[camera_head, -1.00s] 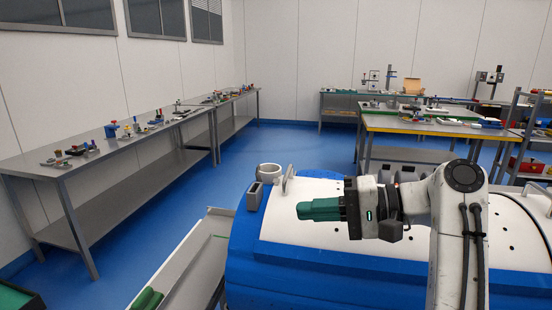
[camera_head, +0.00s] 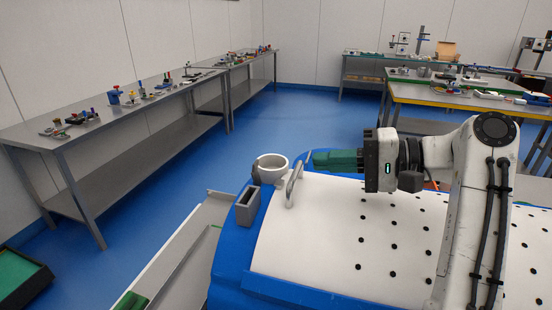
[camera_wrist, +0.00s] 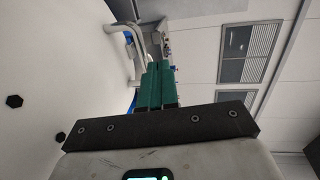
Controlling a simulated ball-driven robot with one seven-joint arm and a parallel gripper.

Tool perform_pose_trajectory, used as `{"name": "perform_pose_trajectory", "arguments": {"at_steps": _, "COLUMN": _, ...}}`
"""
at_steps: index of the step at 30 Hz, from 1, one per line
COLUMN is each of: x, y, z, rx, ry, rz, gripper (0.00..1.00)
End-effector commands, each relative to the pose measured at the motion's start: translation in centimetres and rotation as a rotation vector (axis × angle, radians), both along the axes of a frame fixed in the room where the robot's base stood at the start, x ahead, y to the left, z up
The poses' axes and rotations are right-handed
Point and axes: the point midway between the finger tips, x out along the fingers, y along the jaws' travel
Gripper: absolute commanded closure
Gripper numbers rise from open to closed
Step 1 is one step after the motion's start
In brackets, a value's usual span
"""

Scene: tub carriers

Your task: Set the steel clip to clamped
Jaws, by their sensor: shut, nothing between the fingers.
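My gripper (camera_head: 318,160) is shut and empty, with its green fingers together and pointing left in the head view. In the wrist view its green fingertips (camera_wrist: 160,68) are together. I cannot make out the steel clip for certain in either view. Small items stand on the long left bench (camera_head: 75,150), too small to tell apart, and the gripper is well away from them. It is above my own white deck, with no task object touching it.
A second grey bench (camera_head: 242,75) continues the left row along the wall. A yellow-edged table (camera_head: 455,100) stands at the right and another bench (camera_head: 362,76) at the back. A dark tray with a green inside (camera_head: 22,272) is low at left. Blue floor (camera_head: 285,118) between the benches is clear.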

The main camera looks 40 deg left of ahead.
Motion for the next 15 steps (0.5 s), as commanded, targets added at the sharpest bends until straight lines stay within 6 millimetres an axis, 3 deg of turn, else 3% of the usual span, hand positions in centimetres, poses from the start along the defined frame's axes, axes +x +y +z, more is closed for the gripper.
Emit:
{"name": "perform_pose_trajectory", "arguments": {"at_steps": 7, "x": -0.5, "y": 1.2, "z": -0.1, "rx": -0.001, "ry": 0.001, "rz": 0.003, "gripper": 1.0}}
{"name": "perform_pose_trajectory", "arguments": {"at_steps": 15, "x": -2.3, "y": 5.4, "z": -1.0, "rx": -0.002, "ry": 0.002, "rz": 0.004, "gripper": 1.0}}
